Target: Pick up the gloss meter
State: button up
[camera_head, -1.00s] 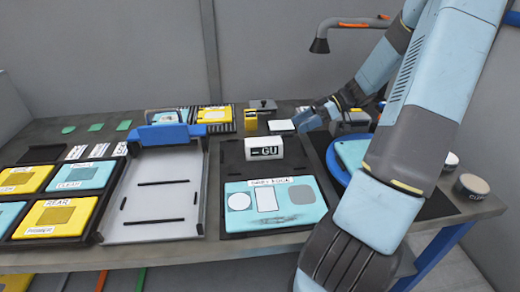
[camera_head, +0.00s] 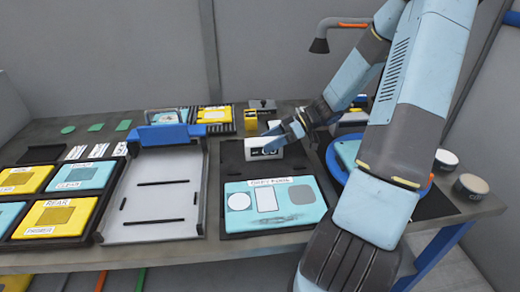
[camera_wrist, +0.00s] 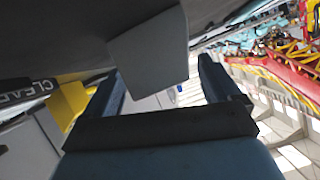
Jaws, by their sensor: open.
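The gloss meter, a white block with a dark display on its front (camera_head: 256,153), stands upright on the dark mat behind the light-blue panel. In the head view my gripper (camera_head: 281,136) is at the meter's upper right, its fingers pointing left and overlapping the block's top. Whether they touch it or straddle it cannot be told. The display is partly covered. In the wrist view my two blue fingers (camera_wrist: 160,90) are spread apart.
The light-blue panel (camera_head: 243,222) lies in front of the meter. A small yellow block (camera_head: 251,119) stands behind it. A white tray with a blue bar (camera_head: 158,194) is on the left.

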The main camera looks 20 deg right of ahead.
jog(key=shift+a+f, duration=0.3)
jog(key=shift+a, duration=0.3)
jog(key=shift+c, duration=0.2)
jog(key=shift+w, duration=0.1)
jog(key=c, duration=1.4)
